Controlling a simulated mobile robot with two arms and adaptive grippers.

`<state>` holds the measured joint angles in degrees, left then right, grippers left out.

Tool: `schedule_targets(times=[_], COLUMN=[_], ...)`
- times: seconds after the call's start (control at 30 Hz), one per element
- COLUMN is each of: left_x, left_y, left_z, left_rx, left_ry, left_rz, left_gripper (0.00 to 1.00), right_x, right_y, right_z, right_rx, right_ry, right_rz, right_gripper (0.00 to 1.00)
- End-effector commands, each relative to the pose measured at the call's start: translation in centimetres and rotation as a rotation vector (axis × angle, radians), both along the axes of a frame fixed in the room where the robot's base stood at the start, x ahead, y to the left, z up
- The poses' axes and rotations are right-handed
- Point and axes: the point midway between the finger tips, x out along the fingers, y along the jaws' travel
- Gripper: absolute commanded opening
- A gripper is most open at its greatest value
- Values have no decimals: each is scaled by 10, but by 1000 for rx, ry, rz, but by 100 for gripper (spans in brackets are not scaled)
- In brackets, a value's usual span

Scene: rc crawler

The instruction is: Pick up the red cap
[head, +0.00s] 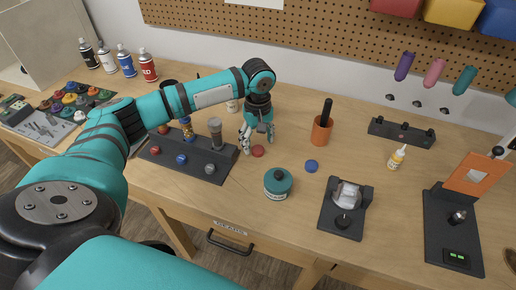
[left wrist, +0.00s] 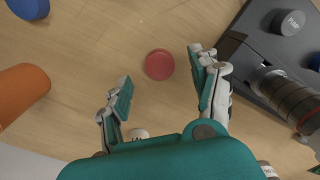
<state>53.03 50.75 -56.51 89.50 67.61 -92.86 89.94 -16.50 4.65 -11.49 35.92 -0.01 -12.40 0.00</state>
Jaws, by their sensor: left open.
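The red cap (head: 258,151) is a small round disc lying flat on the wooden table. In the left wrist view the red cap (left wrist: 159,64) lies just beyond and between the two fingertips, not touching either. My left gripper (head: 256,144) points down at the table beside the cap. In the left wrist view my left gripper (left wrist: 160,75) is open and empty, with a finger on each side of the cap's line. My right gripper does not show in either view.
A dark rack (head: 190,160) with knobs stands left of the cap. A teal canister (head: 278,183), a blue cap (head: 311,166) and an orange cup (head: 321,130) stand to the right. A dark stand (head: 343,212) is nearer the front edge. Bare table surrounds the cap.

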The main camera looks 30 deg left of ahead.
Motion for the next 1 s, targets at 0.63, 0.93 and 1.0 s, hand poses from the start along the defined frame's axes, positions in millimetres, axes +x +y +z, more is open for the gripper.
schedule_targets(times=[0.63, 0.93, 1.0], left_x=[0, 0, 0], left_y=[0, 0, 0], left_z=[-31, -30, -30], left_rx=[0, 1, 1], left_ry=[-1, -2, -2], left_rz=[-1, 0, 0], left_gripper=[42, 23, 23], right_x=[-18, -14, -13], right_y=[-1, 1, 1], right_z=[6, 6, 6], right_rx=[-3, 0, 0], right_ry=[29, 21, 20], right_rz=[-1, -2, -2], right_gripper=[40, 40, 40])
